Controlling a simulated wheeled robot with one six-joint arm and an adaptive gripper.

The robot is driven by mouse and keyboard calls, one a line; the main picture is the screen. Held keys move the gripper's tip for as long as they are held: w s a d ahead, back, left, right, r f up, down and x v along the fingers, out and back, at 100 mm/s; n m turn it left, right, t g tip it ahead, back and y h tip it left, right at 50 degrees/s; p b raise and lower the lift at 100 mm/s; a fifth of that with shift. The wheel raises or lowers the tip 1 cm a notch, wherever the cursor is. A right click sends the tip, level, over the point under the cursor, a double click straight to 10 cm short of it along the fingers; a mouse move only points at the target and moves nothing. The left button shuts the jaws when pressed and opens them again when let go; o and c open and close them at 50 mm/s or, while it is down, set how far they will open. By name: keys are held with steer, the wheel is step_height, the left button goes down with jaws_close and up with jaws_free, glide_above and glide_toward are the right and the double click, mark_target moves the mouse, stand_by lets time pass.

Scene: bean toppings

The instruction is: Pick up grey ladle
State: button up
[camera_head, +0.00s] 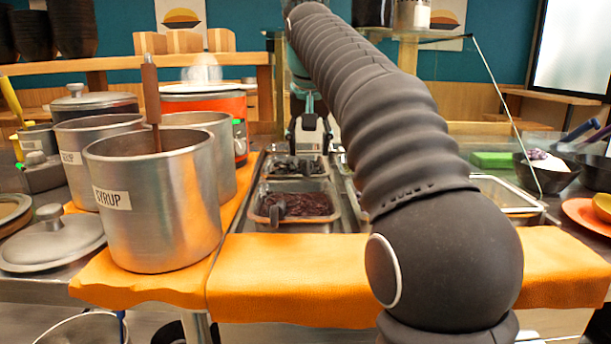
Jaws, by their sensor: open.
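A dark grey handle (276,209), probably the grey ladle, stands up at the left front of a metal pan (326,222) of dark red beans. Its bowl is hidden, seemingly in the beans. My gripper (311,148) is open and points down above the farther pan of dark beans (292,166), behind the handle and apart from it. Nothing shows between its fingers. My arm hides part of the pans on the right.
A large metal syrup pot (155,205) with a brown-handled utensil (151,95) stands left of the pans, among other pots. An orange cloth (290,270) covers the front edge. Black bowls (548,175) and a glass guard are at right.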

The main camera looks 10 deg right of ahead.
steer(key=shift+w+a+b+x, duration=0.1)
steer(key=shift+w+b+x, duration=0.1)
steer(key=shift+x, duration=0.7)
steer(key=shift+w+a+b+x, duration=0.1)
steer(key=shift+b+x, duration=0.1)
steer(key=shift+x, duration=0.7)
steer(key=shift+w+a+b+x, duration=0.1)
steer(key=shift+w+b+x, duration=0.1)
steer(key=shift+x, duration=0.7)
steer(key=shift+d+r, duration=0.1)
steer(key=shift+r, duration=0.1)
jaws_close()
